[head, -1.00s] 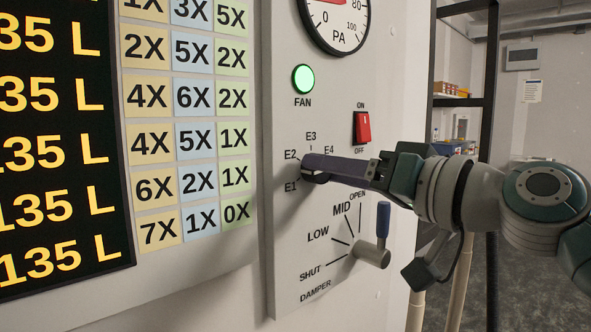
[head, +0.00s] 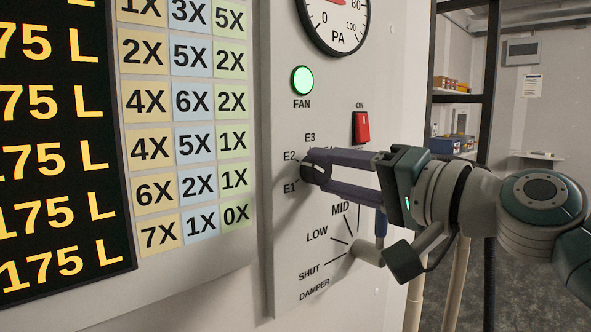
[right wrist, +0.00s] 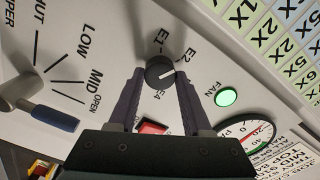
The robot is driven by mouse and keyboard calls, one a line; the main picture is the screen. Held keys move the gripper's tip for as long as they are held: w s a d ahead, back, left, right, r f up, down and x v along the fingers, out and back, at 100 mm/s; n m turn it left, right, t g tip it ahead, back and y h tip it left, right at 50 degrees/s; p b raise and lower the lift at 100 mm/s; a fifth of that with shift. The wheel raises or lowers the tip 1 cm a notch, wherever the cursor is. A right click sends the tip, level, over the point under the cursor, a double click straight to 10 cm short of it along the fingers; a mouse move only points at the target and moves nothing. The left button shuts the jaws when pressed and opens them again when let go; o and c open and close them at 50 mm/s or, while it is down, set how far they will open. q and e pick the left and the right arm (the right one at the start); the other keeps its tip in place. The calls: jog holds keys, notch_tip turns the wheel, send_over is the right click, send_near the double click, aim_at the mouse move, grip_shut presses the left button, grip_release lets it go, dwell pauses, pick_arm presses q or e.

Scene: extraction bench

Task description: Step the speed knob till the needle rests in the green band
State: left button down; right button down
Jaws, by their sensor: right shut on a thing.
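The round black speed knob (head: 315,172) sits on the grey panel among the marks E1 to E4. It also shows in the right wrist view (right wrist: 160,72), where its white line points roughly toward E2. My right gripper (head: 313,169) has one finger on each side of the knob and is shut on it. The white PA gauge (head: 339,22) is above, with its top cut off in the head view. In the right wrist view the gauge (right wrist: 240,139) is partly hidden, and I cannot tell whether its needle is in the green band. My left gripper is not in view.
The green FAN lamp (head: 302,80) is lit above the knob. The red switch (head: 361,127) is close above my right gripper. The damper lever (head: 381,221) with a blue handle is just below it. A display board (head: 58,150) is at left.

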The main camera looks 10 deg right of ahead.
dwell(0.4)
jog(key=shift+c, duration=1.7)
grip_release()
jog(key=shift+d, duration=0.1)
jog(key=b+v, duration=0.1)
jog(key=v, duration=0.8)
jog(key=shift+s+d+b, duration=0.15)
jog(key=shift+s+b, duration=0.25)
